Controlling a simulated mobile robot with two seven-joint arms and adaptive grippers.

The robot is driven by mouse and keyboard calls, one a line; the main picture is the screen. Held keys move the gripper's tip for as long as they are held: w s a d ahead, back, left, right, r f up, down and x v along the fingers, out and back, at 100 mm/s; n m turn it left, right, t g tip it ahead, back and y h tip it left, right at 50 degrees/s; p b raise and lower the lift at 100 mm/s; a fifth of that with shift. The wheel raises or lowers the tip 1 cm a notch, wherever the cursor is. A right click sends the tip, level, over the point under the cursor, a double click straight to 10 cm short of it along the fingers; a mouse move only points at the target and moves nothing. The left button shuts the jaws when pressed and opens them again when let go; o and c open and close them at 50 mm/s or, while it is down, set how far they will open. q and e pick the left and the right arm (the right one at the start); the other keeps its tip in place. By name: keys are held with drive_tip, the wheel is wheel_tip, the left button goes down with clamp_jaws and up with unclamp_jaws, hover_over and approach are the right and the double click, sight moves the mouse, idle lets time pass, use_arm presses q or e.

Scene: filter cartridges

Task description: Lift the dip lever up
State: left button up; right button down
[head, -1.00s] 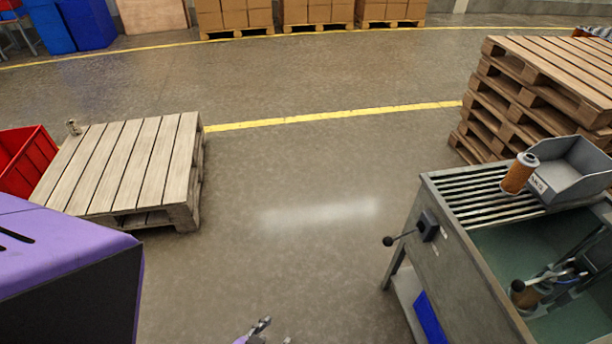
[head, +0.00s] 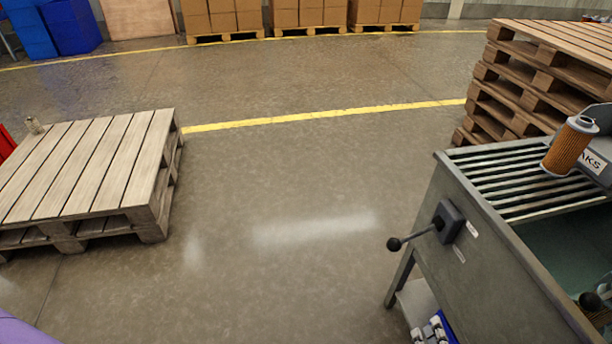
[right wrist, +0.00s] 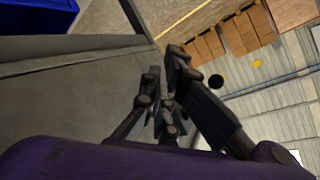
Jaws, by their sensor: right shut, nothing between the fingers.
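The lever on the tank's side has a black ball knob (head: 394,244) on a thin rod. The rod runs from a dark pivot block (head: 448,222) out to the left and slightly down. My left gripper is out of view.
The grey tank (head: 490,260) carries a slatted rack (head: 500,180) with an orange filter cartridge (head: 569,147) by a grey bin (head: 603,150). A second black knob (head: 590,301) shows in the tank. Wooden pallets (head: 520,95) stand behind.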

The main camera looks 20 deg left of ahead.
sight(414, 235)
drive_tip(key=w+a+r+m+t+y+b, duration=0.1)
drive_tip(key=w+a+m+b, duration=0.15)
drive_tip(key=w+m, duration=0.55)
drive_tip(key=w+a+r+m+t+b, duration=0.1)
drive_tip(key=w+a+m+t+b, duration=0.15)
drive_tip(key=w+m, duration=0.55)
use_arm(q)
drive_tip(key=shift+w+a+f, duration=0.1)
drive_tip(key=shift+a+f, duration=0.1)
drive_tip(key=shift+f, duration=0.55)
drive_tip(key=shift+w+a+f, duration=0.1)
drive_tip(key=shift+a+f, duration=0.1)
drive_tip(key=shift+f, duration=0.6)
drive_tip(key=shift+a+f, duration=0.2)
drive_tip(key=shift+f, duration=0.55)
use_arm(e)
drive_tip(key=shift+a+r+n+g, duration=0.35)
drive_tip(key=shift+a+r+n, duration=0.45)
drive_tip(key=shift+a, duration=0.25)
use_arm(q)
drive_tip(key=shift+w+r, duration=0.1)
